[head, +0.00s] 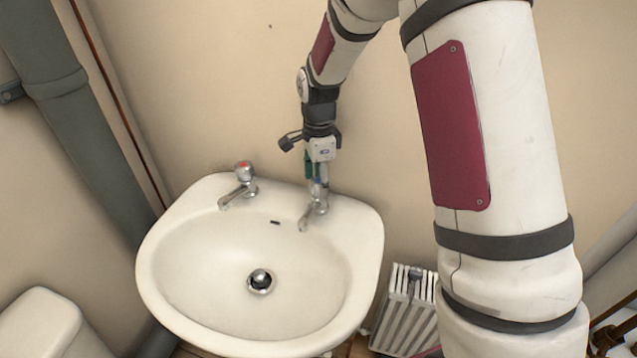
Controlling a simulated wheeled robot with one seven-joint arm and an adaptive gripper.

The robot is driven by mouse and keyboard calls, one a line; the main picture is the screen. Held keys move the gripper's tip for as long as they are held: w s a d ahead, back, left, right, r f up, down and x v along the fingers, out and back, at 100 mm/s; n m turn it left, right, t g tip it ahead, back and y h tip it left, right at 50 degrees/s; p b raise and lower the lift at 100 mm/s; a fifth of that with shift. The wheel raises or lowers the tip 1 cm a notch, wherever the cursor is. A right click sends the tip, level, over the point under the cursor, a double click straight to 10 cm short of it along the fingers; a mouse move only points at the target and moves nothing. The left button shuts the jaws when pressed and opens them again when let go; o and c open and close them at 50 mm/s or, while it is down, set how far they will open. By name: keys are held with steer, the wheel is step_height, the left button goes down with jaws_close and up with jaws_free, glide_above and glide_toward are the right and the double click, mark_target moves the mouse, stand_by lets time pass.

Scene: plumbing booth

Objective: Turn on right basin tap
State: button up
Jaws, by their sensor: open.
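The white basin (190,262) fills the lower middle of the head view. Its right tap (312,214) is chrome and stands on the back right of the rim, with its spout pointing down and left into the bowl. My gripper (318,180) points down directly over the right tap, with its fingers around or just at the tap's top. The handle of this tap is mostly hidden by the fingers, so I cannot tell whether they touch it. The left tap (240,187) is chrome with a red-marked top and stands apart from my gripper. No water shows from either spout.
A wall (220,90) is close behind the basin. A grey pipe (75,120) runs down the left side. A white cistern or toilet part (42,325) is at bottom left. A white radiator (405,310) stands low, right of the basin. The bowl with its plug (260,280) is clear.

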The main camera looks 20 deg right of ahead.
steer(key=shift+f, duration=0.55)
steer(key=c, duration=1.2)
steer(key=shift+o, duration=0.2)
